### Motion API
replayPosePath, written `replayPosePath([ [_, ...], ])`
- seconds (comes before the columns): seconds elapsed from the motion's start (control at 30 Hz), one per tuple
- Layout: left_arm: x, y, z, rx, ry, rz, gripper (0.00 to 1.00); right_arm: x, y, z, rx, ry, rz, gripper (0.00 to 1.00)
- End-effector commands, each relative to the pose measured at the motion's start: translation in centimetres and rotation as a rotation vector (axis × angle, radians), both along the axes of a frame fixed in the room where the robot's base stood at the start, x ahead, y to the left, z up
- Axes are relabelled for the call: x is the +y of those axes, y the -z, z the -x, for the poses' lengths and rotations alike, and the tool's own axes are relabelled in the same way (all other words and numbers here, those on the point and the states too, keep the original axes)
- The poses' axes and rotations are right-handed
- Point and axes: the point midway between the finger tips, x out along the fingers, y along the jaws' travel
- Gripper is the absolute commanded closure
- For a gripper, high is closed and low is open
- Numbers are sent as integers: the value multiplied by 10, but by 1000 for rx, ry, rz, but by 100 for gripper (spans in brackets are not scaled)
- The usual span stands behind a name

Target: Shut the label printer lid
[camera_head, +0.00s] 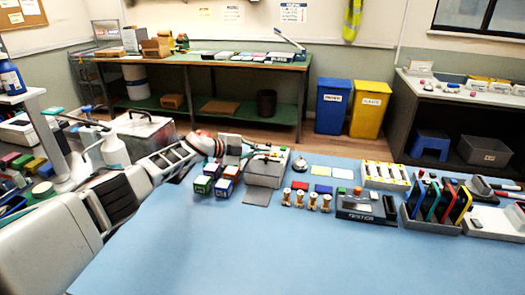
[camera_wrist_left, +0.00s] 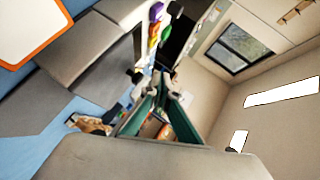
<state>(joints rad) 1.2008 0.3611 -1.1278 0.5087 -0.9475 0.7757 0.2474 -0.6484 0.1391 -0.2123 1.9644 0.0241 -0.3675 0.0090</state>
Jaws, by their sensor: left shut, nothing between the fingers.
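A pale grey boxy device (camera_head: 264,174), which looks like the label printer, stands at the back left of the blue table. My left arm reaches in from the left, and its gripper (camera_head: 262,155) is at the top of this device. The fingers are closed with nothing held. Whether they touch the device, and how its lid stands, I cannot tell, as the gripper hides part of the top. In the left wrist view the green-sided fingers (camera_wrist_left: 165,100) point away from the camera, and the printer is not clear there. My right gripper is not in view.
Small coloured boxes (camera_head: 213,183) sit just left of the device, below my arm. Small brass-coloured pieces (camera_head: 312,201), a dark tester (camera_head: 366,208) and a rack of phones (camera_head: 434,206) stand to the right. The front of the blue table (camera_head: 270,260) is clear.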

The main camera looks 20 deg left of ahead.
Motion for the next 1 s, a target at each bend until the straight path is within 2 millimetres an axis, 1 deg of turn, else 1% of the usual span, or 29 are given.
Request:
replayPosePath([
  [0.67, 1, 2, 1, 0, 0, 0, 100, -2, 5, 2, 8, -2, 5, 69],
  [0.87, 8, -1, 6, -1, -1, -2, 100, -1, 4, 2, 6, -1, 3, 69],
  [1.0, 16, -5, 15, -1, 0, -3, 100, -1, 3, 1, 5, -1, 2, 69],
])
